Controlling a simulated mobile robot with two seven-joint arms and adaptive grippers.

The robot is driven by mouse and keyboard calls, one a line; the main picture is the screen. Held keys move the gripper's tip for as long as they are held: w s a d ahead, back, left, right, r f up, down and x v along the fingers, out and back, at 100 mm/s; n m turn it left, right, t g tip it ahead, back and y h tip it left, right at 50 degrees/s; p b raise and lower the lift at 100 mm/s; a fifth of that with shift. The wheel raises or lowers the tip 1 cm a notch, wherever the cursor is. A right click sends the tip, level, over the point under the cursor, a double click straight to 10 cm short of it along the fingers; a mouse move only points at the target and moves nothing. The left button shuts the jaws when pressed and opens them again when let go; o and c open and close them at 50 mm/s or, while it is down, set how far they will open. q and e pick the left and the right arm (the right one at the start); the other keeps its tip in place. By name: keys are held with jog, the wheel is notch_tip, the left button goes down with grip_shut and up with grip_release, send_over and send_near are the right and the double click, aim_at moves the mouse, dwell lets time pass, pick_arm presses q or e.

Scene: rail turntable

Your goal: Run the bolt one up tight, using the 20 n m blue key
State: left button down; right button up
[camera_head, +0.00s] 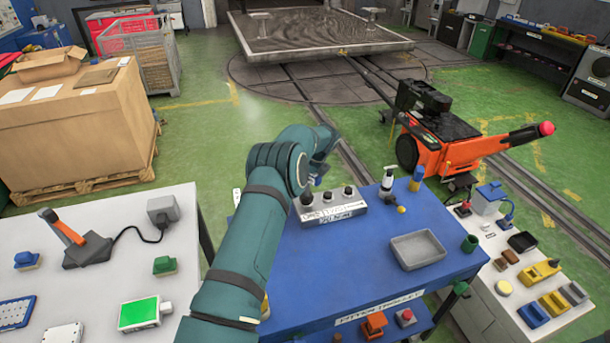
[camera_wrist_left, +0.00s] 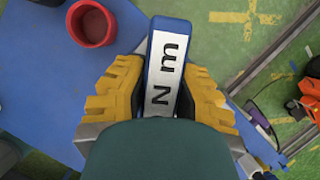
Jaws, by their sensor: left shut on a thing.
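My left gripper (camera_wrist_left: 160,92) has yellow fingers closed on the two sides of a blue key (camera_wrist_left: 165,40) in the left wrist view. The key has a white label, of which "N m" reads; its number is hidden. In the head view my left arm reaches over the blue table, and its wrist hides most of the gripper and key. A grey block (camera_head: 348,208) with several dark round heads and a white label stands on the table just below and beside the wrist. I cannot tell which head is bolt one. My right gripper is not in view.
A red cup (camera_wrist_left: 92,22) shows in the left wrist view. White tables stand left and right. An orange machine (camera_head: 440,140) is behind.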

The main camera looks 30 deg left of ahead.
pick_arm(q)
jog(key=m+t, duration=0.1)
jog(key=m, duration=0.2)
jog(key=shift+r+m+t+p, duration=0.1)
jog(key=shift+m+t+p, duration=0.2)
jog(key=shift+m+p, duration=0.1)
jog(key=shift+w+m+h, duration=0.15)
jog(key=shift+m+h, duration=0.15)
jog(key=shift+m, duration=0.4)
jog(key=shift+t, duration=0.3)
jog(key=shift+m+h+p, duration=0.3)
jog(key=shift+m+p, duration=0.1)
jog(key=shift+m, duration=0.5)
jog(key=shift+w+d+m+t+h, duration=0.1)
jog(key=shift+m+t+h, duration=0.2)
jog(key=shift+m, duration=0.55)
jog(key=shift+d+m+t+h, duration=0.15)
jog(key=shift+m+t, duration=0.25)
jog(key=shift+m, duration=0.45)
jog(key=shift+a, duration=0.1)
